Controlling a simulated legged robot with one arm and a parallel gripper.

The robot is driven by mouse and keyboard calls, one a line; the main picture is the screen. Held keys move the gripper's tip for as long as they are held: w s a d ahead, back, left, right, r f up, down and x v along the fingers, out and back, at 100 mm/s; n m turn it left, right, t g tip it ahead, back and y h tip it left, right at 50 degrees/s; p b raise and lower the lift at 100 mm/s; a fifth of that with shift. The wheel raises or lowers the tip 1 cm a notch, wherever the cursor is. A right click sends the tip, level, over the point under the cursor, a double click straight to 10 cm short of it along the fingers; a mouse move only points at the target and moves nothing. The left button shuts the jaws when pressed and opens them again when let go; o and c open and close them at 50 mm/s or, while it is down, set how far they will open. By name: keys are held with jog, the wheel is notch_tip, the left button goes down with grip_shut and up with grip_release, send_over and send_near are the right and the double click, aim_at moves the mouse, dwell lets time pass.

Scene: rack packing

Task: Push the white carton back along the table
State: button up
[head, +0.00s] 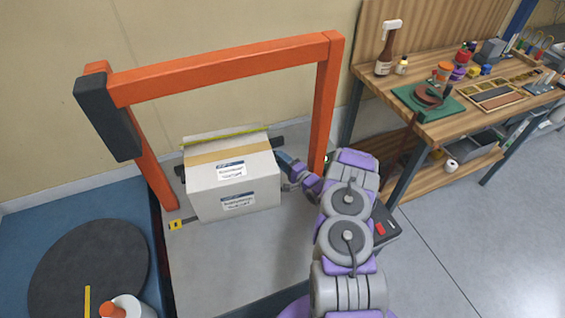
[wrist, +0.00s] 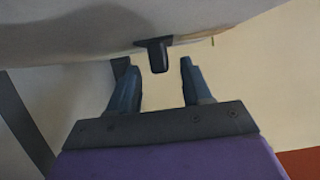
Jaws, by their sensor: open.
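The white carton (head: 209,186) sits upright on the grey table surface (head: 266,245), inside the orange frame. A pale surface fills the top of that view, with a small dark tab beyond the fingertips.
The orange frame (head: 220,72) spans over the carton, with a post on each side. A yellow tag (head: 175,225) is at the table's left edge. A wooden workbench (head: 440,128) with bottles and tools stands right. The surface in front of the carton is clear.

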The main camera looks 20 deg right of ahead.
jog(key=shift+c, duration=0.3)
jog(key=shift+a, duration=0.1)
grip_shut()
jog(key=shift+s+f, duration=0.1)
dwell(0.9)
